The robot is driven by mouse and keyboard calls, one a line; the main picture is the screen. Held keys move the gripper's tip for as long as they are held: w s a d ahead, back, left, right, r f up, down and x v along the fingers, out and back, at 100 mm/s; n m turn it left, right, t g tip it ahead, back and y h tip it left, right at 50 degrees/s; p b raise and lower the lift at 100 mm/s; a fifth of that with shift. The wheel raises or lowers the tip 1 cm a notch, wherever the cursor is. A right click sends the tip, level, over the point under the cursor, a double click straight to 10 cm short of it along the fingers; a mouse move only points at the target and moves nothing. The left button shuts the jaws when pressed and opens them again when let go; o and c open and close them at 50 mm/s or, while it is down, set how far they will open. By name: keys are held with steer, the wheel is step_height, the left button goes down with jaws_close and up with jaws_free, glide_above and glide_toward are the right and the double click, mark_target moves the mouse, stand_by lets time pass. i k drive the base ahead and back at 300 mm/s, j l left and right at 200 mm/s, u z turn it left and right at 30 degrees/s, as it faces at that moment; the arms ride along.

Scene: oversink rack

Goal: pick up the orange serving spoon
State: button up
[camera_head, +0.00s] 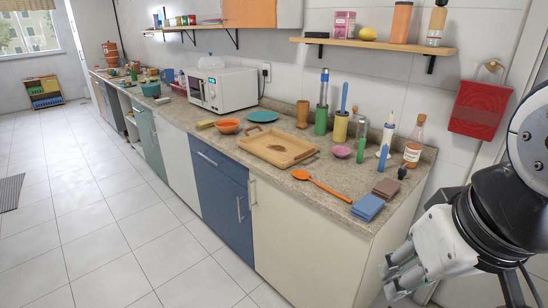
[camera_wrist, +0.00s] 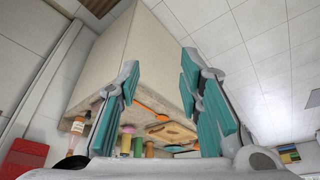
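The orange serving spoon (camera_head: 320,184) lies on the speckled countertop near its front edge. Its bowl points left and its handle reaches right to the blue cloths. In the wrist view, an orange strip that looks like the spoon (camera_wrist: 150,107) shows in the distance between the fingers. My gripper (camera_head: 388,280) is at the lower right of the head view, right of the counter's end and apart from the spoon. In the wrist view my gripper (camera_wrist: 160,62) has its teal-padded fingers spread with nothing between them.
Folded blue cloths (camera_head: 368,207) lie by the handle end, with brown cloths (camera_head: 386,188) behind. A wooden tray (camera_head: 252,149) is left of the spoon. A shelf (camera_head: 372,44) hangs above. Floor in front is clear.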

mark_target(300, 174)
steer(key=i+j+z, duration=0.2)
steer(key=j, duration=0.15)
steer(key=i+l+z, duration=0.2)
steer(key=i+z, duration=0.15)
steer(key=i, duration=0.2)
steer(key=i+z, duration=0.4)
steer(key=i, duration=0.2)
